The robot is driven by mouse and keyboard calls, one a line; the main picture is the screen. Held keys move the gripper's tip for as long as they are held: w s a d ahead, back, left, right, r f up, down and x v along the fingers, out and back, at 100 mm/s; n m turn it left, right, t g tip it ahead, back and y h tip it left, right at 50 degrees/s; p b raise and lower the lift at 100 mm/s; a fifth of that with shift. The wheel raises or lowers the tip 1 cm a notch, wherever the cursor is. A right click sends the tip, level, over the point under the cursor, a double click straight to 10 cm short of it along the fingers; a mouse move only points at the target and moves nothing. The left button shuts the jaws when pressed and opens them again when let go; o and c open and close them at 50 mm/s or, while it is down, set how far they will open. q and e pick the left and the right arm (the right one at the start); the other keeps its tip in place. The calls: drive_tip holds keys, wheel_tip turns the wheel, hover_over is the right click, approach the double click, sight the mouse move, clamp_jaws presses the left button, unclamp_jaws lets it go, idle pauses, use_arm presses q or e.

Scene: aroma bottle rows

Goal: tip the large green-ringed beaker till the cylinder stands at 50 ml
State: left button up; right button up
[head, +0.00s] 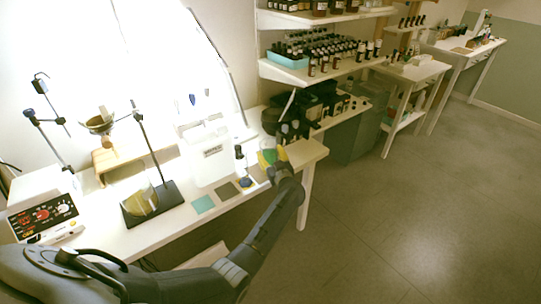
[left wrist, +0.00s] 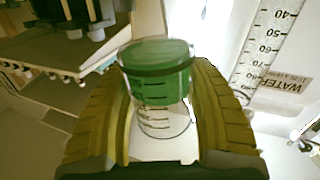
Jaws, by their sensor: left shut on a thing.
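My left gripper (left wrist: 163,72) is shut on a clear beaker (left wrist: 160,120) with a wide green band and dark graduation marks. Its yellow ribbed fingers press the beaker from both sides in the left wrist view. In the head view the green of the beaker (head: 268,157) shows at the end of my left arm, over the table's right end. No liquid level in a cylinder can be read. My right gripper is out of view.
A white water jug (head: 211,155) stands behind the mats on the table. A stand with a dark base (head: 172,196) is further left. Bottle shelves (head: 325,66) rise behind.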

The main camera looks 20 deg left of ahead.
sight(264, 145)
use_arm(q)
drive_tip(key=shift+s+a+r+n+h, duration=0.2)
drive_tip(key=shift+a+r+n, duration=0.1)
drive_tip(key=shift+n, duration=0.3)
drive_tip(key=shift+s+a+r+n+h, duration=0.15)
drive_tip(key=shift+r+n, duration=0.1)
drive_tip(key=shift+n, duration=0.35)
drive_tip(key=shift+s+a+r+n, duration=0.2)
drive_tip(key=shift+r+n, duration=0.2)
drive_tip(key=shift+r, duration=0.55)
drive_tip(key=shift+s+a+r+n, duration=0.15)
drive_tip(key=shift+r+n, duration=0.25)
drive_tip(key=shift+r, duration=0.55)
idle(1.3)
drive_tip(key=shift+s+a+r+n, duration=0.15)
drive_tip(key=shift+a+r+n, duration=0.1)
drive_tip(key=shift+r+n, duration=0.25)
drive_tip(key=shift+s+a+r+n, duration=0.15)
drive_tip(key=shift+a+r+n, duration=0.15)
drive_tip(key=shift+r, duration=0.4)
idle(0.9)
drive_tip(key=shift+r+n, duration=0.45)
drive_tip(key=shift+n, duration=0.35)
drive_tip(key=shift+f+n+h, duration=0.3)
drive_tip(key=shift+n+h, duration=0.05)
drive_tip(key=shift+n, duration=0.45)
drive_tip(key=shift+r, duration=0.15)
